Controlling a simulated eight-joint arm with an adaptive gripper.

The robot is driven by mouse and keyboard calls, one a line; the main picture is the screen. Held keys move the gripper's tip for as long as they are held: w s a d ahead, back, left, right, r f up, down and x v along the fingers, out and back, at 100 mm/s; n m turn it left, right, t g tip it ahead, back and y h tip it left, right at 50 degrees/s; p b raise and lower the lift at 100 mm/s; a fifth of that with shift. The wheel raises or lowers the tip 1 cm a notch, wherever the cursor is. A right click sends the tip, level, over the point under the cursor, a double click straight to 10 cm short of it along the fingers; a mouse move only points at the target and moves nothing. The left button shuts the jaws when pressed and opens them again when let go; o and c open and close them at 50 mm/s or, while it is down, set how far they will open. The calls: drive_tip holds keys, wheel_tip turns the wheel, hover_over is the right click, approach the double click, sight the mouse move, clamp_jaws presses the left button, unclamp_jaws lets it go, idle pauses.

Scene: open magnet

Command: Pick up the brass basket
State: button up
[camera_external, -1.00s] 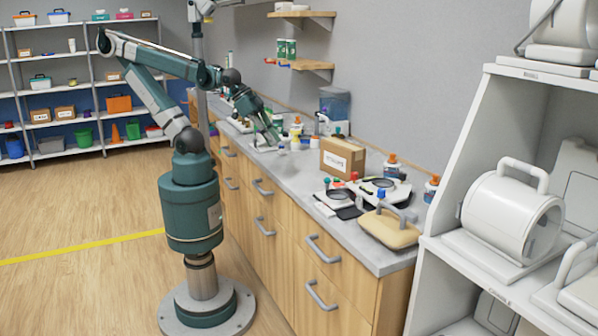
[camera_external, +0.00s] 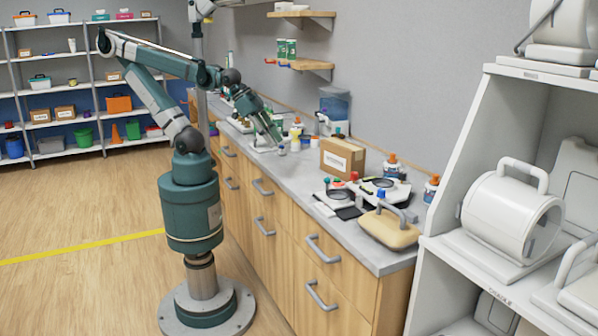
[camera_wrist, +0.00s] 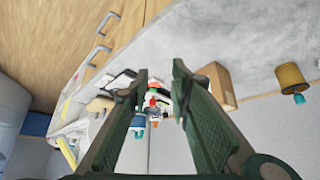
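My gripper (camera_external: 274,144) is low over the grey counter, near its back half. In the wrist view my gripper (camera_wrist: 160,72) has its two dark green fingers apart, with nothing held between them. I cannot pick out a brass basket for sure in either view. A brass-brown, cup-like thing (camera_wrist: 291,76) with a teal end shows at the right of the wrist view, outside the fingers and apart from them. The arm and fingers hide part of the counter in the external view.
A cardboard box (camera_external: 342,158) stands on the counter (camera_external: 300,180) to the right of my gripper. Bottles, two scale-like devices and a tan handled object (camera_external: 389,229) crowd the near end. A yellow-and-white bottle (camera_external: 296,132) is close beside the gripper. Wall shelves (camera_external: 305,64) hang above.

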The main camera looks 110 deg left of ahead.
sight(338, 128)
drive_tip(key=o, duration=1)
drive_tip(key=shift+o, duration=0.2)
drive_tip(key=shift+r, duration=0.1)
